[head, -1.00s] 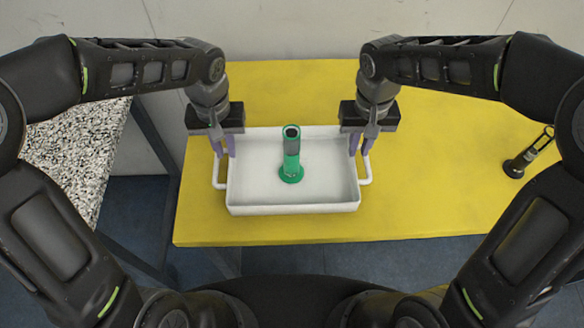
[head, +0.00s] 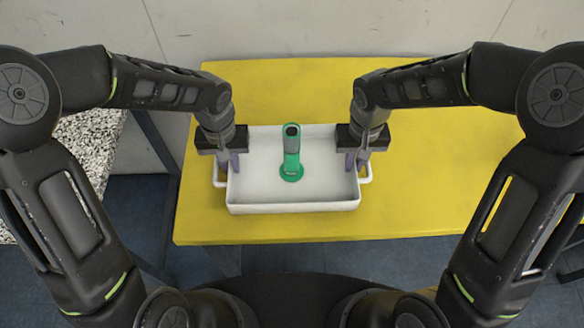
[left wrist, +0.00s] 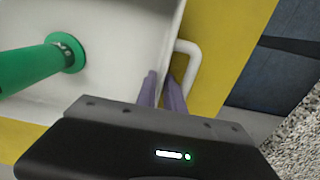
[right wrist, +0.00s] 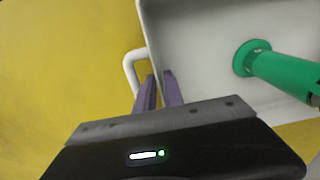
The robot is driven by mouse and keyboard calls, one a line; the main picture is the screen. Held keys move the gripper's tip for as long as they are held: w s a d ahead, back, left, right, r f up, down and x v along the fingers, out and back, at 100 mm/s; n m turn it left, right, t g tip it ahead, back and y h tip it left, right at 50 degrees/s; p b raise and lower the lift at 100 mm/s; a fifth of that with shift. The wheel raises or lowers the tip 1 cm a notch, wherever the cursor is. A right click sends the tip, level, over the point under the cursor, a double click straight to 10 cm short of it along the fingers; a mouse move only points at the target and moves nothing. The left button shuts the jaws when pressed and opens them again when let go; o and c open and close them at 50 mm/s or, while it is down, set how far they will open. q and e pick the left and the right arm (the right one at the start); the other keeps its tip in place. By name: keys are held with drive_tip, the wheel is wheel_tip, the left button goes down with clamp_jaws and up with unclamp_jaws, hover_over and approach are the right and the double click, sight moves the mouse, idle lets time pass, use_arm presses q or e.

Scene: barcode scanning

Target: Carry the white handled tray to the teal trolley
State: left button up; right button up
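The white handled tray (head: 295,208) sits on the yellow table, with a handle at each short side. A green and grey upright object (head: 291,160) stands inside it. My left gripper (head: 230,166) is at the left side wall, its purple fingers apart, straddling the wall beside the handle (left wrist: 194,62). My right gripper (head: 356,164) is at the right side wall in the same way, beside the other handle (right wrist: 129,70). A narrow gap shows between the fingers in both wrist views. I see no teal trolley.
The yellow table (head: 450,170) is bare to the right of the tray and behind it. A speckled counter (head: 92,135) stands at the left, across a gap of dark blue floor (head: 140,205). A pale wall closes the back.

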use_arm(q)
clamp_jaws()
use_arm(e)
clamp_jaws()
use_arm(q)
drive_tip(key=shift+r, duration=0.15)
use_arm(e)
drive_tip(key=shift+r, duration=0.15)
idle(0.7)
